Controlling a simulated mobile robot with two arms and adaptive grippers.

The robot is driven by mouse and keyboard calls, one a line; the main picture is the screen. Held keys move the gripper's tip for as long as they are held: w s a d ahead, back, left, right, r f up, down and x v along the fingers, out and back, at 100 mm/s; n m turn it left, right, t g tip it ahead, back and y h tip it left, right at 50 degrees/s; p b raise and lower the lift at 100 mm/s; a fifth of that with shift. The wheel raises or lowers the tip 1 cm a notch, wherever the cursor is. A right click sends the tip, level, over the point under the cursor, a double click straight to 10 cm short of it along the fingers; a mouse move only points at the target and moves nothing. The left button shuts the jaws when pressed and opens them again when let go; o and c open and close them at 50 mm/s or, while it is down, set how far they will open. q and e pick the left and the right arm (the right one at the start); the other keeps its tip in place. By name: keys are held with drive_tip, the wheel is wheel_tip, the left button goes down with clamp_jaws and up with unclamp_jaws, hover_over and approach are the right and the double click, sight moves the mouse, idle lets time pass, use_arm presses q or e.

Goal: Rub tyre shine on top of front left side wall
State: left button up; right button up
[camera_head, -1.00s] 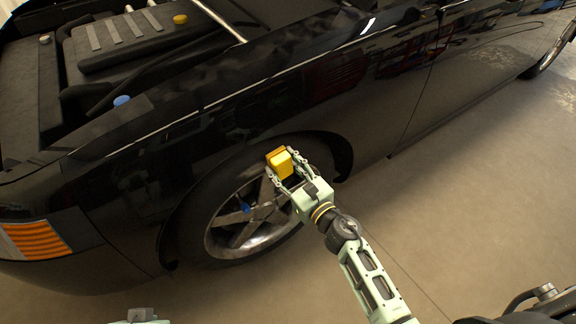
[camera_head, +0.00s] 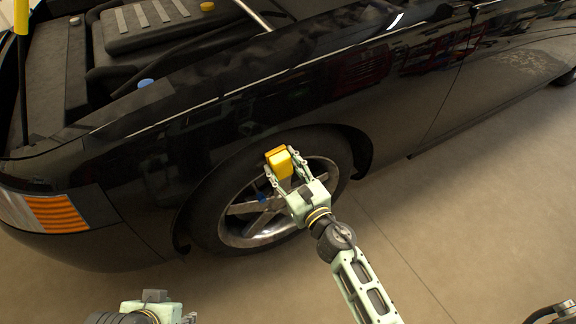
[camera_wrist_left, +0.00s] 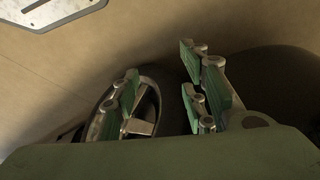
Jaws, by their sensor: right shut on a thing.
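The front left wheel (camera_head: 240,227) sits under the black car's fender, its dark tyre around a silver spoked rim. My right gripper (camera_head: 279,173) is shut on a yellow applicator block (camera_head: 280,162). The block is in front of the upper part of the tyre in the head view; I cannot tell whether it touches the side wall. My left gripper (camera_head: 190,318) is only partly in the head view, at the bottom edge. In the left wrist view its fingers (camera_wrist_left: 160,100) are spread apart and empty, with a wheel behind them.
The black car (camera_head: 330,95) fills the upper part of the head view, with its engine bay open at upper left. An orange indicator lamp (camera_head: 56,214) is at the front corner.

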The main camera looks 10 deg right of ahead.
sight(255, 167)
drive_tip(key=shift+s+a, duration=0.3)
drive_tip(key=shift+a, duration=0.45)
drive_tip(key=shift+s+a, duration=0.25)
drive_tip(key=shift+a, duration=0.5)
drive_tip(key=shift+s+a+b, duration=0.2)
drive_tip(key=shift+a+b, duration=0.2)
drive_tip(key=shift+a, duration=0.1)
drive_tip(key=shift+s+a, duration=0.2)
drive_tip(key=shift+a, duration=0.25)
drive_tip(key=shift+s+a, duration=0.2)
drive_tip(key=shift+a, duration=0.25)
use_arm(q)
drive_tip(key=w, duration=0.1)
drive_tip(key=w+t, duration=0.1)
drive_tip(key=w, duration=0.1)
drive_tip(key=w+d+t, duration=0.1)
drive_tip(key=shift+w+r+h, duration=0.25)
drive_tip(key=shift+h, duration=0.05)
drive_tip(key=shift+w, duration=0.1)
